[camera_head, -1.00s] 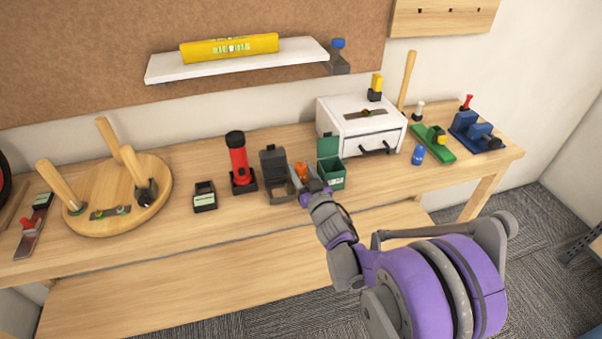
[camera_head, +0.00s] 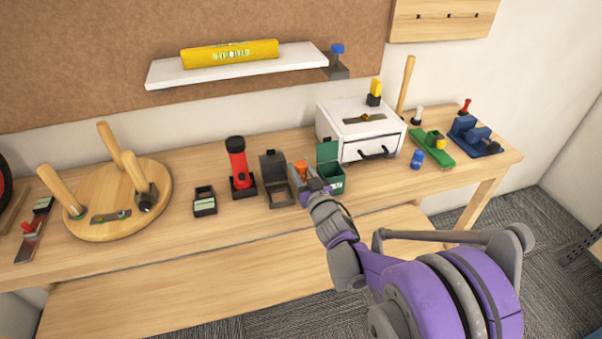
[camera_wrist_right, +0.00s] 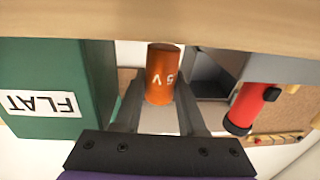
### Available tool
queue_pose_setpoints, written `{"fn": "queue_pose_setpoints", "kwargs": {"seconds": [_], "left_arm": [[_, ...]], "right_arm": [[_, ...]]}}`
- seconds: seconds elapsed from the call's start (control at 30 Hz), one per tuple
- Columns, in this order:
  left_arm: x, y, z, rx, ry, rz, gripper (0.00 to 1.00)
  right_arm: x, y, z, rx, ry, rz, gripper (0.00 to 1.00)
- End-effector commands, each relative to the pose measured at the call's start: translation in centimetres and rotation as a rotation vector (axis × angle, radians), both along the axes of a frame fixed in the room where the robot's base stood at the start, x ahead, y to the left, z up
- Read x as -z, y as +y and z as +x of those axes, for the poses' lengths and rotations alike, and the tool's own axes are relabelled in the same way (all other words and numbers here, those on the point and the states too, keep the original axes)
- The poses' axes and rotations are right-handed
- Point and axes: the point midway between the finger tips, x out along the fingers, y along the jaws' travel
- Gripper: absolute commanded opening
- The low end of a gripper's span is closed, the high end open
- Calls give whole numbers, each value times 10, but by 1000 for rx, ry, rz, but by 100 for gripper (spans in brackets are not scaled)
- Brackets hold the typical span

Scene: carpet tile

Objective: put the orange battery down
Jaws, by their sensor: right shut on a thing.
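The orange battery (camera_head: 301,168) is held between the fingers of my right gripper (camera_head: 308,184), in front of the gap between two open boxes. In the right wrist view the battery (camera_wrist_right: 162,75) stands between the two fingers (camera_wrist_right: 158,105), its "V" lettering upside down in that view. A green box (camera_head: 331,180) with its lid up is just right of the gripper; its "FLAT" label shows in the right wrist view (camera_wrist_right: 42,103). A dark grey box (camera_head: 273,190), also lid up, is just left. I cannot tell whether the battery touches anything. My left gripper is out of view.
A red torch (camera_head: 240,168) and a small dark box (camera_head: 204,202) stand to the left, then a round wooden board (camera_head: 110,222). A white drawer box (camera_head: 345,140) stands behind the green box. A blue item (camera_head: 417,159) is to the right. The bench front (camera_head: 230,222) is clear.

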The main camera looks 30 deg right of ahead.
Motion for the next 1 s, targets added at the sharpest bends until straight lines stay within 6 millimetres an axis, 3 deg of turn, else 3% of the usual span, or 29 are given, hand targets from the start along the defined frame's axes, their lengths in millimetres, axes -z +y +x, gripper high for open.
{"fn": "queue_pose_setpoints", "kwargs": {"seconds": [0.6, 0.8, 1.0], "left_arm": [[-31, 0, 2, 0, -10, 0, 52], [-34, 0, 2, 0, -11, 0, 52], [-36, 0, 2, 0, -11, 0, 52]], "right_arm": [[-131, 0, -1, -1, -1, -1, 0], [-154, 0, 0, -1, 0, -1, 0], [-158, 1, 1, -5, -1, 0, 0]]}}
